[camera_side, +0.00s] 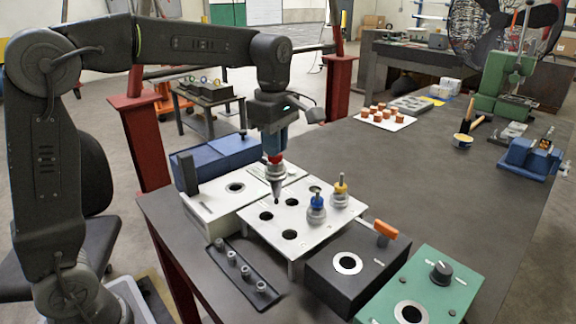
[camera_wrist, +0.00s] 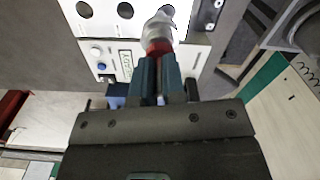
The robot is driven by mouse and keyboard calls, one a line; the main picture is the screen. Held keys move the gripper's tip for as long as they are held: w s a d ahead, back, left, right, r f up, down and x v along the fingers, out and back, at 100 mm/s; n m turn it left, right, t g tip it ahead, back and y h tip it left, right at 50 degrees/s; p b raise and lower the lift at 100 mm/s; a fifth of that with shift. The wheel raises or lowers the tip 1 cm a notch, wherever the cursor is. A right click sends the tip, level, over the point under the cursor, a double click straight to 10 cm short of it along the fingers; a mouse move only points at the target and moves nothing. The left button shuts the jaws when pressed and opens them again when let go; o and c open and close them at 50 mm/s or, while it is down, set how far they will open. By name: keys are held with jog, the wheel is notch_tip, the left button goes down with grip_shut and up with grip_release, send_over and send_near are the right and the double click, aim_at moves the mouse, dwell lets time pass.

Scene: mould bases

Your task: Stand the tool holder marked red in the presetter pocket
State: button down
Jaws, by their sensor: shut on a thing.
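My gripper (camera_side: 273,150) is shut on the tool holder marked red (camera_side: 276,172), which hangs upright with its tapered end down. In the side view its tip appears over the back left part of the white rack plate (camera_side: 330,226); I cannot tell how high. The wrist view shows the red band (camera_wrist: 158,46) just beyond my fingers (camera_wrist: 160,78), with the grey body past it. What looks like the presetter, a white box (camera_side: 205,209) with a dark column, stands left of the rack. Its round pocket (camera_side: 235,187) appears empty.
Blue-marked (camera_side: 317,204) and yellow-marked (camera_side: 340,191) holders stand in the rack; its other holes look empty. A black box with an orange lever (camera_side: 385,229) and a green box (camera_side: 423,284) stand right. A dark strip of small parts (camera_side: 243,273) lies in front.

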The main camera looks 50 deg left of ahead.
jog(key=a+r+n, duration=0.2)
jog(key=a+n, duration=0.1)
jog(key=a, duration=1.3)
notch_tip(320, 180, down, 12)
jog(key=shift+s+f, duration=0.15)
jog(key=shift+s, duration=0.1)
jog(key=c, duration=1.1)
grip_release()
jog(key=shift+f, duration=0.1)
notch_tip(320, 180, up, 14)
jog(key=shift+f, duration=0.1)
